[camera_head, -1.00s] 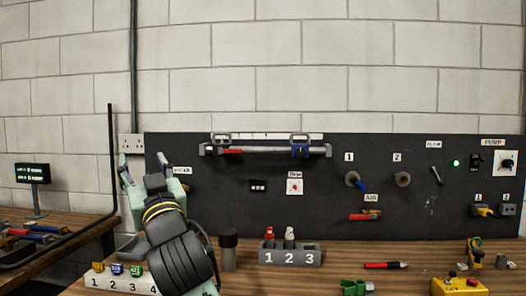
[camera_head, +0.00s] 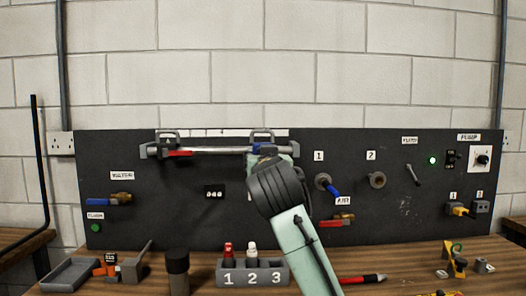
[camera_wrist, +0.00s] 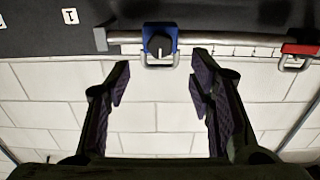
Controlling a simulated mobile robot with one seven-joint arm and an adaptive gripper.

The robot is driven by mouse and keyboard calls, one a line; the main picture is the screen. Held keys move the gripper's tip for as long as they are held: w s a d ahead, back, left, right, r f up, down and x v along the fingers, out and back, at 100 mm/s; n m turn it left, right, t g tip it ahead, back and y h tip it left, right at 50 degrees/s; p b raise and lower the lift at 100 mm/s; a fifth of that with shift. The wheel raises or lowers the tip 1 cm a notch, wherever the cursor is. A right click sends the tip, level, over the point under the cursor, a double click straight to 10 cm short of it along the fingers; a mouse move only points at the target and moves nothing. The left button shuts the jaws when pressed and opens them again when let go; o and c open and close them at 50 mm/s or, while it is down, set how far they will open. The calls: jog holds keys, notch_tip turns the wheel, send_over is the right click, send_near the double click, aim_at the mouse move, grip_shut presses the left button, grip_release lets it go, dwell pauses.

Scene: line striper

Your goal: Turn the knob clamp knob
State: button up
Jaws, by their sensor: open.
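The knob clamp is a blue block on a metal rail, with a round black knob (camera_wrist: 159,45) bearing a white pointer mark. In the head view only a bit of the blue clamp (camera_head: 262,148) shows above my arm, and the knob cannot be made out. My gripper (camera_wrist: 160,78) is open and empty. In the wrist view its two fingers stand apart on either side of the knob's line, with the knob just beyond the tips and not between them. In the head view my wrist covers the fingers.
The rail (camera_head: 215,150) runs along the top of the black panel (camera_head: 130,150). A red-handled clamp (camera_wrist: 302,49) sits on the same rail. A blue-handled valve (camera_head: 326,184) is right of my arm. A numbered rack (camera_head: 252,272) stands on the bench below.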

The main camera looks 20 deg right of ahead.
jog(key=p+x, duration=0.3)
jog(key=x, duration=0.5)
jog(key=shift+w, duration=0.3)
jog(key=shift+d+f, duration=0.1)
jog(key=shift+c, duration=0.5)
jog(key=c, duration=1.1)
jog(key=shift+o, duration=0.2)
